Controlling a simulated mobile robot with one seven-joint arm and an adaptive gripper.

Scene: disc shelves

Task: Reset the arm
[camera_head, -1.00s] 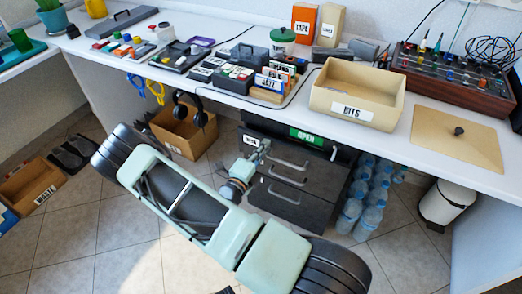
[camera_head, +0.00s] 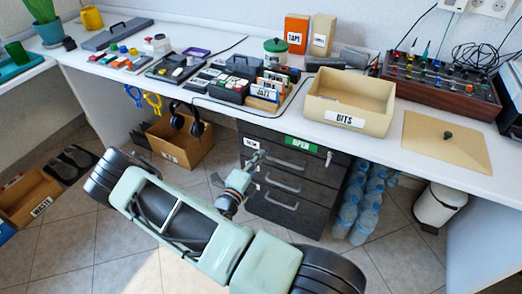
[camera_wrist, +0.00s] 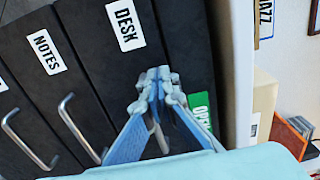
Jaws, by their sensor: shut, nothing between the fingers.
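My gripper (camera_head: 255,158) is at the end of my pale green arm, in front of the upper left part of the dark drawer cabinet (camera_head: 305,222) under the desk. In the wrist view its blue-grey fingers (camera_wrist: 157,78) meet at the tips with nothing between them. Behind them are black drawer fronts with a DESK label (camera_wrist: 126,24), a NOTES label (camera_wrist: 49,52) and metal handles. The green OPEN label (camera_wrist: 200,110) is partly hidden by the fingers. I cannot tell whether the fingertips touch the cabinet.
The white desk (camera_head: 355,145) runs above the cabinet. On it stand the BITS box (camera_head: 350,118), a lid (camera_head: 447,143) and a dark control panel (camera_head: 440,88). A cardboard box (camera_head: 180,150) with headphones is left of the cabinet; water bottles (camera_head: 362,205) are right. Floor tiles at left are partly clear.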

